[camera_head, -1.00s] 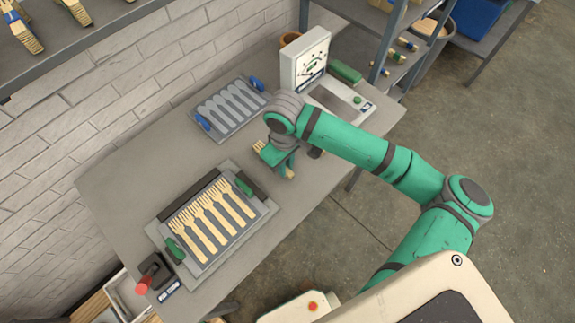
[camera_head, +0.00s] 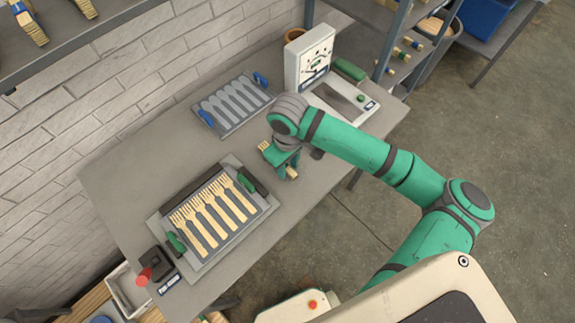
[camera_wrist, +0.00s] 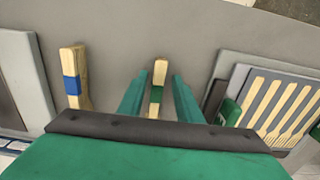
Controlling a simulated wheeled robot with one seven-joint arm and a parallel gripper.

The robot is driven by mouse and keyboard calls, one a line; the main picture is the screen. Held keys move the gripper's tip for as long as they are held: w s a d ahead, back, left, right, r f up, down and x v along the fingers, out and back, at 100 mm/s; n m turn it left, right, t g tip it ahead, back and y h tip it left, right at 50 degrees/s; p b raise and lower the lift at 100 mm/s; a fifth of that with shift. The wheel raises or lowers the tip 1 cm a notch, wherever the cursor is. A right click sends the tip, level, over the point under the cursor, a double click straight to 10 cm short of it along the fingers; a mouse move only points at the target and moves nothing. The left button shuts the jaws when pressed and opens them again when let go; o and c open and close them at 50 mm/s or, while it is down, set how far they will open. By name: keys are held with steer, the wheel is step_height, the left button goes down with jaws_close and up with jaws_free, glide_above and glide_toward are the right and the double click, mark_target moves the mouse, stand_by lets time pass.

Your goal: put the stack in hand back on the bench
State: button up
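A stack of pale wooden cutlery with a green band (camera_wrist: 158,88) lies between the fingers of my gripper (camera_wrist: 158,95) in the wrist view. Both teal fingers stand apart from it, with a gap on each side, so my gripper is open around it. The stack appears to rest on the grey bench (camera_head: 130,170). In the head view my gripper (camera_head: 284,162) is low over the bench, and the wooden stack end (camera_head: 265,147) shows beside it. My arm and fingers hide the rest.
A second stack, blue-banded (camera_wrist: 72,85), lies left in the wrist view. A fork tray (camera_head: 190,264) with green handles is on the bench's near side, a spoon-shaped mould tray (camera_head: 228,131) behind. The press (camera_head: 308,58) stands at the far end; a red-knobbed box (camera_head: 158,265) is at the near corner.

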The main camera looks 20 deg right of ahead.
step_height(320, 180, up, 12)
steer(key=shift+d, duration=0.15)
stand_by(0.3)
steer(key=shift+s+f, duration=0.1)
steer(key=shift+f, duration=0.05)
